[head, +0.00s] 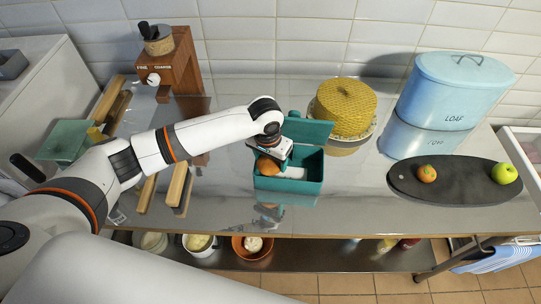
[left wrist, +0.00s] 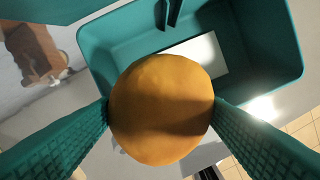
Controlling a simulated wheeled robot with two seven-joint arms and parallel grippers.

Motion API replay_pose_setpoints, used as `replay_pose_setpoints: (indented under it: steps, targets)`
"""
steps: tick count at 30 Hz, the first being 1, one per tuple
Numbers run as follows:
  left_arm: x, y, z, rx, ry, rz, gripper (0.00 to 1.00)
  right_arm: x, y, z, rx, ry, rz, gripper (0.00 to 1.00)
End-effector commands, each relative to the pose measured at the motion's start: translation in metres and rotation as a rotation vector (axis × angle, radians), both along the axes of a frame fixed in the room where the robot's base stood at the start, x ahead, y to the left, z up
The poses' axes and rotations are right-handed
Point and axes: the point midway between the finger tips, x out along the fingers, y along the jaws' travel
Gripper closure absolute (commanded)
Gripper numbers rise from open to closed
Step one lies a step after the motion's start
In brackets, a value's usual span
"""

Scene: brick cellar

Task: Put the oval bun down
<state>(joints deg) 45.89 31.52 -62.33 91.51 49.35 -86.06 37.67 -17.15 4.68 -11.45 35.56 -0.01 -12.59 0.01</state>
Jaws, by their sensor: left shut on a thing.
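The oval bun (head: 266,166) is golden brown. It shows large between the two teal fingers in the left wrist view (left wrist: 160,90). My left gripper (head: 271,157) is shut on it, with a finger pressed to each side. The bun is at the left end of an open teal box (head: 305,187), overlapping its near part in the left wrist view. I cannot tell whether the bun touches the box floor. A white flat piece (left wrist: 196,56) lies in the box beyond the bun. My right gripper is not in view.
The box lid (head: 308,130) stands open at the back. A yellow domed cover (head: 345,103) stands behind it. A blue loaf bin (head: 455,95) and a dark oval board (head: 452,183) with an orange fruit (head: 427,174) and a green apple (head: 504,174) are at right.

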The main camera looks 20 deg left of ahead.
Motion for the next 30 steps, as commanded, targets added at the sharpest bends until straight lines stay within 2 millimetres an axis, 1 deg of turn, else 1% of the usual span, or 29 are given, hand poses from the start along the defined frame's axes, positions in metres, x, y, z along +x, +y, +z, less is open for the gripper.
replay_pose_setpoints:
  steps: [2, 3, 5, 6, 14, 18, 20, 23, 30]
  targets:
    - [0.000, 0.000, 0.000, 0.000, -0.001, 0.000, 0.55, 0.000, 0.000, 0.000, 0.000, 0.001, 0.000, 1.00]
    - [0.000, 0.000, 0.000, 0.000, -0.001, 0.000, 0.28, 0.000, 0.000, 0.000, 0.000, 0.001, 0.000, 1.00]
    - [0.000, 0.000, 0.000, 0.000, -0.001, 0.000, 0.18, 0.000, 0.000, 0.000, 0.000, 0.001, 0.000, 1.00]
    - [0.000, 0.000, 0.000, 0.000, -0.001, 0.000, 0.12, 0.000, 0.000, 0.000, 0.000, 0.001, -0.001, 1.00]
    - [0.000, 0.000, 0.000, 0.000, -0.001, 0.001, 0.11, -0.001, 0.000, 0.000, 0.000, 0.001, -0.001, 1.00]
    - [0.001, 0.001, 0.007, 0.000, -0.003, 0.001, 0.11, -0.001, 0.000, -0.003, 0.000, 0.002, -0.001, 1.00]
    - [0.001, 0.001, 0.016, 0.000, -0.006, 0.000, 0.11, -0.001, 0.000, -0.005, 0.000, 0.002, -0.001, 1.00]
    - [-0.001, 0.001, 0.034, -0.002, -0.005, 0.000, 0.11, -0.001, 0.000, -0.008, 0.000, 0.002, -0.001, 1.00]
    - [-0.008, 0.002, 0.088, -0.001, -0.005, 0.000, 0.11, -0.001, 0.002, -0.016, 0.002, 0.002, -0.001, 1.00]
